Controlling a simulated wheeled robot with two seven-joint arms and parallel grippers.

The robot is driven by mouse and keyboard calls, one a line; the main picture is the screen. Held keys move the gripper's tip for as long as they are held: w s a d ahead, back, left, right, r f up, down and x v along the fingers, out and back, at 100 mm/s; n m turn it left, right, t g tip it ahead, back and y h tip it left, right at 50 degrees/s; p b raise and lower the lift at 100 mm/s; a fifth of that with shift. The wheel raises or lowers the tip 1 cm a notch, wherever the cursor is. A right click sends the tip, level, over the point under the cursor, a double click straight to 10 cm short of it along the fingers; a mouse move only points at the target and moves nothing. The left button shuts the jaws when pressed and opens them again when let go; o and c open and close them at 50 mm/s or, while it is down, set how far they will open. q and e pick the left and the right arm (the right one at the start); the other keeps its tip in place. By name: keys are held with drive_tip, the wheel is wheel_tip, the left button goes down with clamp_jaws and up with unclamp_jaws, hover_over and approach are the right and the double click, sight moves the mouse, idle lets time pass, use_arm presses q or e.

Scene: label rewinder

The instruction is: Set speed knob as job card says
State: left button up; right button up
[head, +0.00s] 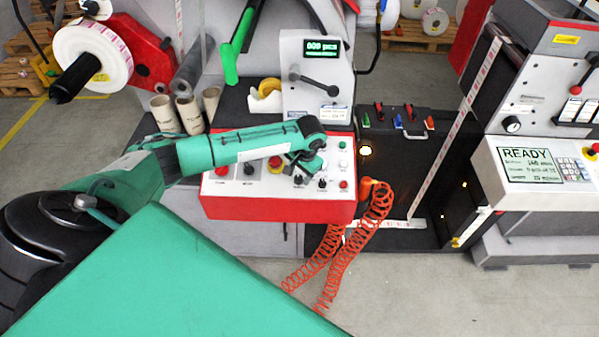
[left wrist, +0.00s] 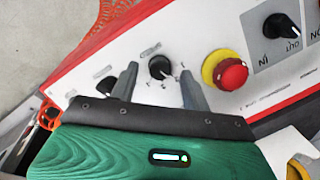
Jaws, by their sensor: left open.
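The control panel (head: 233,189) has a white top with a red front and carries several black knobs and coloured buttons. In the left wrist view, a small black knob (left wrist: 160,67) with a ring of marks stands between the two fingers of my left gripper (left wrist: 158,82). The fingers are open, with a visible gap on each side of the knob. In the head view, my left gripper (head: 311,167) is over the right half of the panel and hides part of it. Knob labels are too small to read. I see no readable job card. My right gripper is not in view.
A red emergency stop (left wrist: 231,73) on a yellow ring sits right of the knob. Another black knob (left wrist: 107,85) is partly hidden by the left finger. A coiled orange hose (head: 345,250) hangs at the panel's right front. A screen (head: 530,165) reads READY.

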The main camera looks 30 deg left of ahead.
use_arm(q)
drive_tip(key=shift+a+f, duration=0.1)
drive_tip(key=shift+f, duration=0.5)
drive_tip(key=c, duration=1)
drive_tip(key=shift+r+m+y+p, duration=0.15)
drive_tip(key=shift+m+y+p, duration=0.15)
drive_tip(key=shift+m+p, duration=1.1)
drive_tip(key=m+p, duration=0.1)
drive_tip(key=m, duration=0.2)
drive_tip(key=shift+t+y, duration=0.3)
drive_tip(key=shift+m+p, duration=0.5)
drive_tip(key=shift+m, duration=0.4)
